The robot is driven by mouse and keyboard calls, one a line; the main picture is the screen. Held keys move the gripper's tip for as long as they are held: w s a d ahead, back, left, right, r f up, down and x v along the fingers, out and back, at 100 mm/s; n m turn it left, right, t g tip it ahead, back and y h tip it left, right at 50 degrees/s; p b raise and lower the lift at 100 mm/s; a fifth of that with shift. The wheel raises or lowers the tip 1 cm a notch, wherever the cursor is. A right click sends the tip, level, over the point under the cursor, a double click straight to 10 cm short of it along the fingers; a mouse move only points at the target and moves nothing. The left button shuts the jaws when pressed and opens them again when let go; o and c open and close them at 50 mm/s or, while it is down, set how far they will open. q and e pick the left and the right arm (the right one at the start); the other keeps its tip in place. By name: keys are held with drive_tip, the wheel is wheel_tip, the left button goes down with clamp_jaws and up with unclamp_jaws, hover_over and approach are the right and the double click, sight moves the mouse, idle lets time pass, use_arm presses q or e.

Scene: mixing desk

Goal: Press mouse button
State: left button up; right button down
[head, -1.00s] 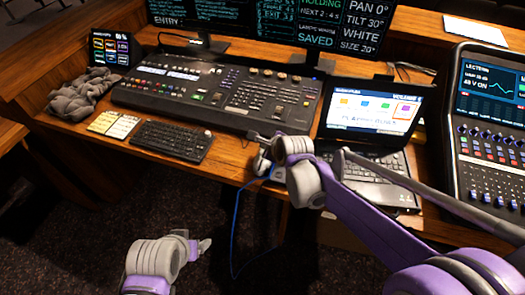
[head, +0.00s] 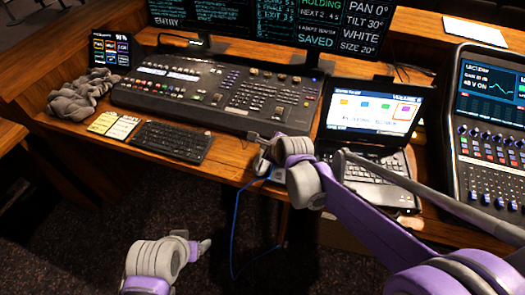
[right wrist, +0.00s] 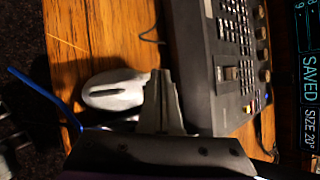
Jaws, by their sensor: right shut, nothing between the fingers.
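A light grey mouse (right wrist: 115,90) lies on the wooden desk in the right wrist view. My right gripper (right wrist: 160,78) is shut and empty, with its fingertips close beside the mouse. I cannot tell whether they touch it. In the head view the right gripper (head: 259,155) is over the desk's front edge between the keyboard and the laptop. The mouse is largely hidden there by my gripper and wrist. My left gripper (head: 200,245) hangs over the dark floor in front of the desk, away from everything. Its jaw opening is unclear.
The lighting console (head: 215,93) stands behind my right gripper. A black keyboard (head: 171,141) is to its left and an open laptop (head: 370,110) to its right. A blue cable (head: 236,225) hangs off the front edge. An audio mixer (head: 490,140) stands far right.

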idle(0.7)
drive_tip(key=shift+f+b, duration=0.3)
drive_tip(key=shift+f, duration=0.15)
drive_tip(key=shift+f, duration=0.3)
idle(0.4)
drive_tip(key=shift+r, duration=0.1)
drive_tip(key=shift+r+p, duration=0.3)
drive_tip(key=shift+r, duration=0.35)
drive_tip(key=shift+r, duration=0.15)
drive_tip(key=shift+r+p, duration=1.75)
drive_tip(key=shift+r, duration=0.7)
drive_tip(key=shift+f, duration=0.1)
